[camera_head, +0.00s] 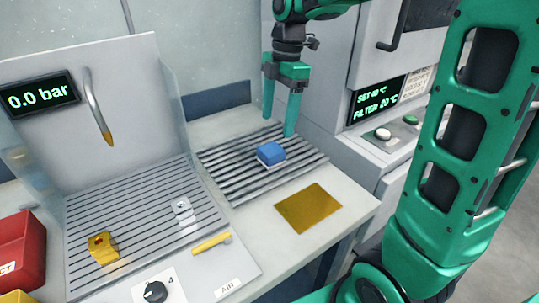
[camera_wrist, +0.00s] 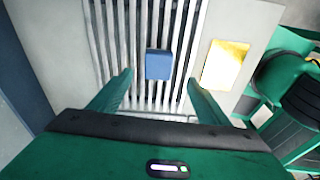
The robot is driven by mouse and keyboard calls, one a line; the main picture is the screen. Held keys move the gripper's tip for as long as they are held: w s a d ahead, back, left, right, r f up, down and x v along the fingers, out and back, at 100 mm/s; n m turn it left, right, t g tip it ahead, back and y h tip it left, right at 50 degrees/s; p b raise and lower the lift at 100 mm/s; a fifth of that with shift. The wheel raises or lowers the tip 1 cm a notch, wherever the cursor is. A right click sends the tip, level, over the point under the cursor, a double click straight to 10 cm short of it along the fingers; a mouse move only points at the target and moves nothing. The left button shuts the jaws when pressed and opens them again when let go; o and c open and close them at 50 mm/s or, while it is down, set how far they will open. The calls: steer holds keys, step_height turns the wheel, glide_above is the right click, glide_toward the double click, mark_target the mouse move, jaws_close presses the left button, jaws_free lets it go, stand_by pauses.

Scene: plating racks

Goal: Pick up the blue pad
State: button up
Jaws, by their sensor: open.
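The blue pad (camera_head: 271,152) is a small block with a pale lower edge, lying on the dark slatted rack (camera_head: 232,178) in the head view. In the wrist view the blue pad (camera_wrist: 159,64) shows between and beyond the two fingers, above the slats (camera_wrist: 112,40). My gripper (camera_head: 279,122) is open and empty, pointing down above the back part of the rack. In the wrist view my gripper (camera_wrist: 160,82) has its fingers apart on either side of the pad's line. The gripper appears apart from the pad.
A gold plate (camera_head: 308,208) lies in front of the rack. Left is a blow-off station with a nozzle (camera_head: 98,108), a yellow block (camera_head: 103,248), a pale block (camera_head: 182,209) and a yellow lever (camera_head: 211,243). A red bin (camera_head: 20,250) stands far left; a control panel (camera_head: 384,134) stands right.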

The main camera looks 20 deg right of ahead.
mark_target(271, 148)
steer(key=shift+w+a+f+n, duration=0.15)
steer(key=shift+w+a+n, duration=0.05)
steer(key=shift+a+n, duration=0.1)
steer(key=f, duration=0.7)
steer(key=a+f, duration=0.1)
steer(key=f, duration=0.2)
steer(key=shift+s+f, duration=0.15)
steer(key=shift+f, duration=0.05)
steer(key=c, duration=1.3)
steer(key=shift+o, duration=0.2)
steer(key=shift+r, duration=0.15)
